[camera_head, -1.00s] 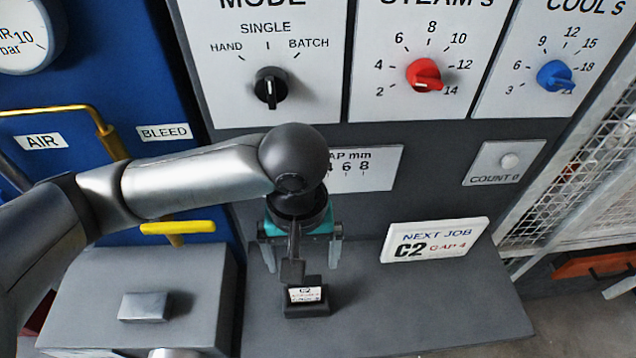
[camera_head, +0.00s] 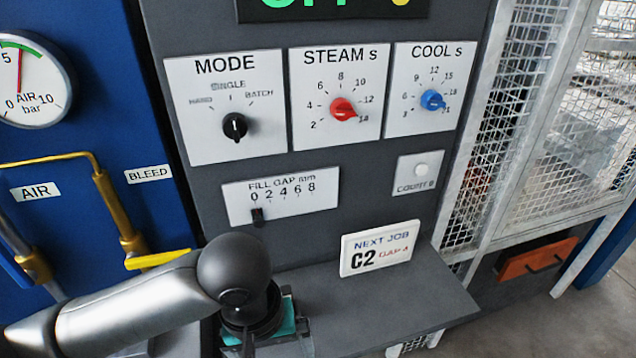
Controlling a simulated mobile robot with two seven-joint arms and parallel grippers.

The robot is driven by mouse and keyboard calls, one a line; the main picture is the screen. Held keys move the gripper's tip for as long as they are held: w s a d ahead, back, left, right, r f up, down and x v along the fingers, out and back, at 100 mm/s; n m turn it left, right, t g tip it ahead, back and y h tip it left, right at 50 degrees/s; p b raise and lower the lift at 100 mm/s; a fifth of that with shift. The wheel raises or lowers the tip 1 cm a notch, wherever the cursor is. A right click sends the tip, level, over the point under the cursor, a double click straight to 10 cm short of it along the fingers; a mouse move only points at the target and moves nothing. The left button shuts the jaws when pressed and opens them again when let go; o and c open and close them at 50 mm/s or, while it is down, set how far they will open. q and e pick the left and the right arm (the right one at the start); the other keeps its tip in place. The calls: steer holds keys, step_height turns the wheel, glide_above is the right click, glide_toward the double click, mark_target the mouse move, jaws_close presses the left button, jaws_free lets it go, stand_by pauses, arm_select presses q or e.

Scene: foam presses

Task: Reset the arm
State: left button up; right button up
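My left arm comes in from the lower left. Its gripper (camera_head: 262,338), with a teal body, is at the bottom edge over the grey ledge (camera_head: 400,312). A grey finger shows wide out on the right of the teal body; the wrist and the frame edge hide much of the rest. I see nothing held in the visible part. The fill gap slider (camera_head: 257,214) is at the 0 end of its scale. The mode knob (camera_head: 235,126) points up near SINGLE. My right gripper is not in view.
The NEXT JOB card (camera_head: 378,248), reading C2 GAP 4, stands on the ledge right of my gripper. A yellow handle (camera_head: 158,259) sticks out close above my forearm. A mesh guard (camera_head: 495,150) stands to the right. The ledge's right part is clear.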

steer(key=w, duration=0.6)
arm_select(q)
steer(key=d+f+m+t+h, duration=0.2)
steer(key=d+m+h, duration=0.1)
steer(key=d, duration=0.1)
steer(key=s+a+f+m+t+y, duration=0.1)
steer(key=s+a+f+y, duration=0.15)
steer(key=a, duration=0.45)
steer(key=s+a+f+y, duration=0.2)
steer(key=s+a+f, duration=0.2)
steer(key=a, duration=0.4)
step_height(320, 180, down, 31)
steer(key=s+g+b, duration=0.1)
steer(key=s+b, duration=0.1)
steer(key=b, duration=0.7)
steer(key=s+a+f+b, duration=0.1)
steer(key=s+f+b, duration=0.2)
steer(key=s+f, duration=0.4)
steer(key=s+a+f+g+b, duration=0.1)
steer(key=s+f+b, duration=0.3)
steer(key=s+f, duration=0.4)
step_height(320, 180, down, 6)
steer(key=shift+f, duration=0.15)
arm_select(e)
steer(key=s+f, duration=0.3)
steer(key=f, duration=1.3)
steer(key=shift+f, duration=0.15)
